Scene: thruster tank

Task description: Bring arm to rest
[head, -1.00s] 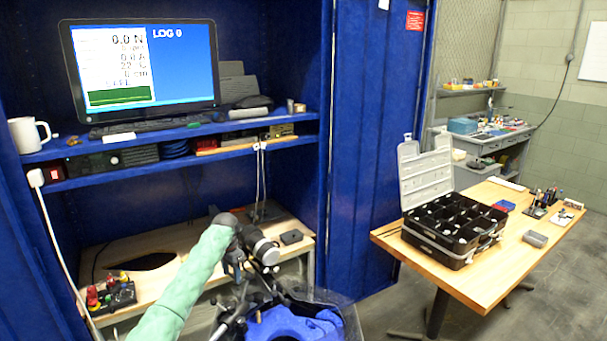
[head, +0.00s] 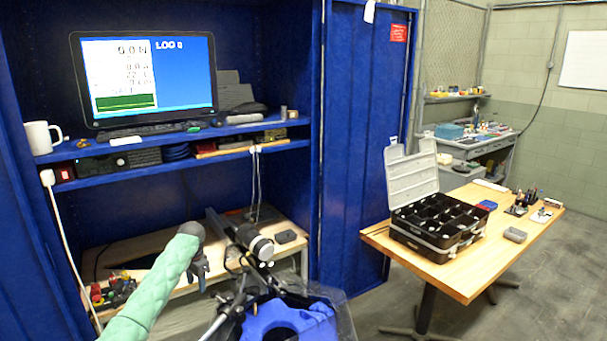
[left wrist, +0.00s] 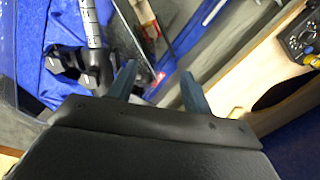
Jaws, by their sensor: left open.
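My left arm, in a green sleeve, comes in from the lower left of the head view. My left gripper (head: 201,280) hangs below its dark wrist, left of the black round-ended fixture (head: 254,243) above the tank. In the left wrist view its two blue-grey fingers (left wrist: 158,86) stand apart with nothing between them. The clear-walled tank (head: 340,300) with the blue thing (head: 290,322) inside is at the bottom middle of the head view. My right gripper does not show.
A wooden bench (head: 140,252) in the blue cabinet bears a control box (head: 112,291) and a small dark box (head: 286,237).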

